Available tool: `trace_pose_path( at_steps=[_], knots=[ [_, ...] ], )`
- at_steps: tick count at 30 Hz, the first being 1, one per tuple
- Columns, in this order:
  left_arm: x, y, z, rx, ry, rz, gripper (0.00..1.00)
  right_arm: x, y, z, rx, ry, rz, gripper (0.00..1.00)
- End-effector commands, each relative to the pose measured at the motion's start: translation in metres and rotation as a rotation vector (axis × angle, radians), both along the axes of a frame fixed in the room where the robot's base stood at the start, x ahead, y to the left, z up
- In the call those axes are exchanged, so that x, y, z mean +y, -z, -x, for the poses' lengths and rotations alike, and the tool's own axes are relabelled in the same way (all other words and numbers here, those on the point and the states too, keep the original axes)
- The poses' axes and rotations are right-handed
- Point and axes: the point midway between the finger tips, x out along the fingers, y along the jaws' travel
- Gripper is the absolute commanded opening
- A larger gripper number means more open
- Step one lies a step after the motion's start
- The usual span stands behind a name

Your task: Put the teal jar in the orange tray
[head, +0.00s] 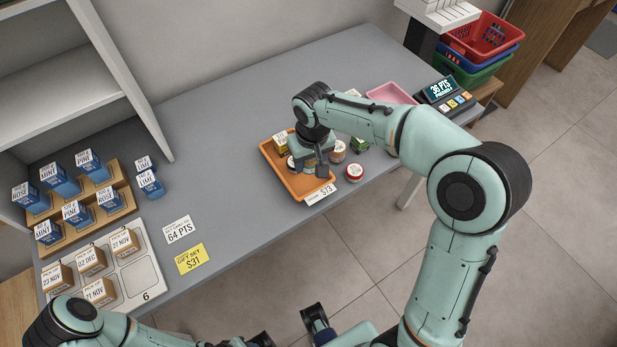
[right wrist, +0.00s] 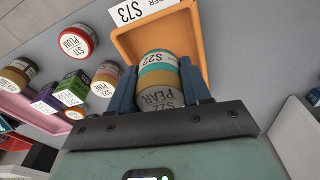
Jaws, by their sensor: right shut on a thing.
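The teal jar (right wrist: 158,75) has a teal band and a label reading S22, with PEAR on its lid. My right gripper (right wrist: 160,92) is shut on it, one dark blue finger on each side, in the right wrist view. The orange tray (right wrist: 125,42) lies beneath and behind the jar there. In the head view the orange tray (head: 303,188) is on the grey counter, and my right gripper (head: 309,168) is over it, mostly hiding the jar. Whether the jar touches the tray floor is unclear. My left arm shows at the bottom edge; its gripper's state is unclear.
A red-lidded PLUM jar (head: 355,173) stands just right of the tray. Other jars and a green box (head: 360,145) stand close by, near a pink tray (head: 391,93).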

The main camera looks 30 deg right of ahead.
Motion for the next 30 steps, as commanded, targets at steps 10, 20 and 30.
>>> trace_pose_path(
  at_steps=[10, 20, 30],
  knots=[
    [0.000, 0.006, 0.002, 0.002, 0.000, 0.000, 0.43, 0.000, 0.043, 0.000, 0.002, 0.000, 0.001, 0.15],
    [0.000, 0.010, 0.003, 0.003, 0.000, 0.000, 0.43, 0.000, 0.077, 0.000, -0.001, 0.000, 0.000, 0.15],
    [0.000, 0.013, 0.003, 0.002, 0.000, 0.000, 0.43, 0.000, 0.080, 0.000, -0.001, 0.000, 0.000, 0.51]
  ],
)
